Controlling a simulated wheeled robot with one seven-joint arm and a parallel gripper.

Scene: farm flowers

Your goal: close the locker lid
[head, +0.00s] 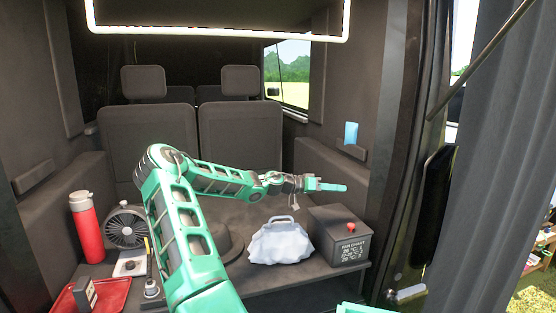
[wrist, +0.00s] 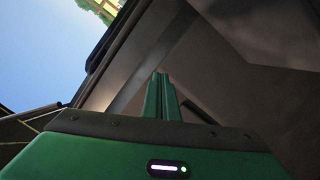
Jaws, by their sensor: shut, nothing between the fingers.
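My gripper (head: 331,187) is shut and empty, pointing right in the head view. It is in the air above a dark box (head: 345,255) with a red knob and a printed fan chart, apart from it. In the wrist view its two green fingers (wrist: 161,95) lie together with nothing between them, against dark interior panels. I cannot tell which surface is the locker or its lid; no open lid shows clearly in either view.
A white cloth-like bundle with a handle (head: 281,243) stands left of the box. A red bottle (head: 87,230), a fan (head: 125,229) and a red tray (head: 103,296) are at left. A light blue item (head: 351,133) is by the right wall. Seats (head: 240,132) stand behind.

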